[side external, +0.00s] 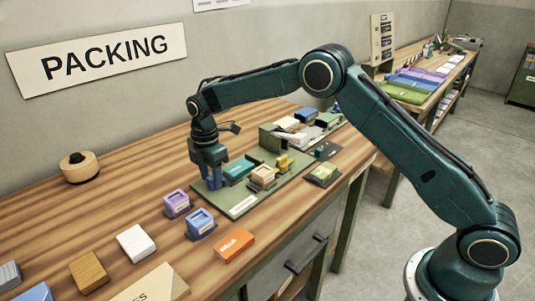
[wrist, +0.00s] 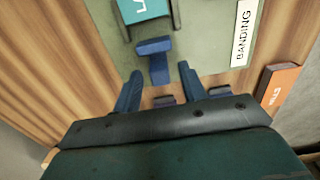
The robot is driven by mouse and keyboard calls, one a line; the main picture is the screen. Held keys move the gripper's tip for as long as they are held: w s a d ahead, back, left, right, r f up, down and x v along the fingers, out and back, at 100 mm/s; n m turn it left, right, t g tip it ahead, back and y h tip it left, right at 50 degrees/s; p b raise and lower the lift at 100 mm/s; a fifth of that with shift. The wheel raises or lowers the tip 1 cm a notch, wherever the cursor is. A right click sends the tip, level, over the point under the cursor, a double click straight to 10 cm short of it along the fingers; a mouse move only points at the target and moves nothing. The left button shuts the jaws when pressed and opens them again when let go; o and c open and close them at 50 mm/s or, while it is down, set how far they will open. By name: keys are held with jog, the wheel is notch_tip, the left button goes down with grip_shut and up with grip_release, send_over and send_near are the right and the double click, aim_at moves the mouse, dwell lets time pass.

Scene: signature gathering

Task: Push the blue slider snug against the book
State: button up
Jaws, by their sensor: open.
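A teal, lettered block that looks like the book (side external: 238,169) lies on the green board (side external: 243,206); part of the book (wrist: 145,12) shows at the top of the wrist view. The blue slider (wrist: 156,62) is T-shaped, with its wide bar toward the book. A narrow strip of green board shows between bar and book. My gripper (side external: 211,187) is low at the board's left end. In the wrist view my gripper (wrist: 160,88) is open, its blue fingers on either side of the slider's stem line, apart from it. The slider cannot be made out in the side view.
A BANDING label (wrist: 243,35) lies on the board. Tan and yellow blocks (side external: 264,175) stand right of the book. Purple (side external: 176,204) and blue (side external: 201,223) blocks and an orange block (side external: 234,244) sit in front. Wood to the left is mostly clear.

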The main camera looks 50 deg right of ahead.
grip_shut()
jog(key=shift+d, duration=2.1)
grip_release()
jog(key=shift+d, duration=0.1)
jog(key=shift+r, duration=0.1)
